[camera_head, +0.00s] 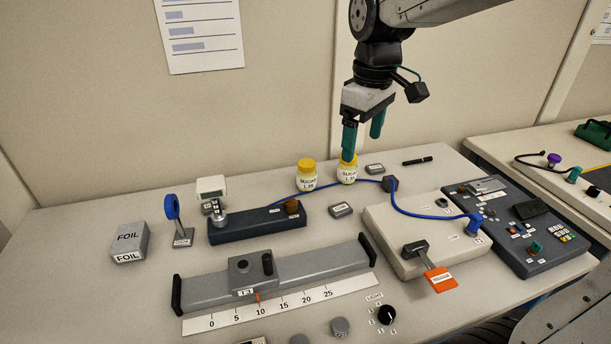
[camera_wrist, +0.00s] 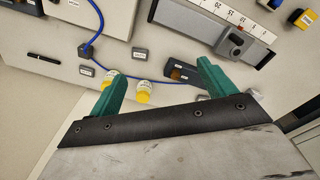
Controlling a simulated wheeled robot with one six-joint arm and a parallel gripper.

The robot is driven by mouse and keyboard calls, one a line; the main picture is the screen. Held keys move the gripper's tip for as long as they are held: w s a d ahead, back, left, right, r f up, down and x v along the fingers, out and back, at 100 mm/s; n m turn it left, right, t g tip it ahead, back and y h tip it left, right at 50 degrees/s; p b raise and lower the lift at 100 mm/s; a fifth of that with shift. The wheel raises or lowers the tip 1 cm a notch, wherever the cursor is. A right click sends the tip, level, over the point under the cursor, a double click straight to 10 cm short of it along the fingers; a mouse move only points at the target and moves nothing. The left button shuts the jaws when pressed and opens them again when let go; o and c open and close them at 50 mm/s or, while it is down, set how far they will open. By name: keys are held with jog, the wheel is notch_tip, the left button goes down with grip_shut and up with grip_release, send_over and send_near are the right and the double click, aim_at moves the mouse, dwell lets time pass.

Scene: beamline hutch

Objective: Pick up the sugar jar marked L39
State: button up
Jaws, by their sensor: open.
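Two white sugar jars with yellow lids stand upright near the back of the table. The left sugar jar (camera_head: 306,182) and the right sugar jar (camera_head: 347,175) both read SUGAR; their small second lines look alike, and I cannot surely tell which is L39. My gripper (camera_head: 362,147) is open and empty, pointing down above and beside the right jar. One green finger overlaps its lid in the head view; contact is unclear. In the wrist view, my gripper (camera_wrist: 161,70) has the left jar (camera_wrist: 145,86) between the finger lines and the right jar (camera_wrist: 112,74) partly behind one finger.
A blue cable (camera_head: 415,213) runs close in front of the jars to a black connector block (camera_head: 390,184). A small grey block (camera_head: 374,169) and a black pen (camera_head: 417,161) lie to the right. A dark box (camera_head: 255,222) stands in front. The wall is close behind.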

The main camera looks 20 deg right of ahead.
jog(key=w+f+n, duration=0.3)
jog(key=w, duration=0.6)
jog(key=n, duration=0.7)
send_near(305, 162)
jog(key=shift+g, duration=0.4)
notch_tip(305, 162, down, 6)
jog(key=shift+w+r, duration=0.1)
jog(key=shift+w+f, duration=0.15)
jog(key=shift+f, duration=1.2)
jog(key=f, duration=0.5)
jog(key=shift+d+f, duration=0.2)
jog(key=shift+f, duration=0.2)
jog(key=shift+r, duration=0.1)
jog(key=c, duration=1.3)
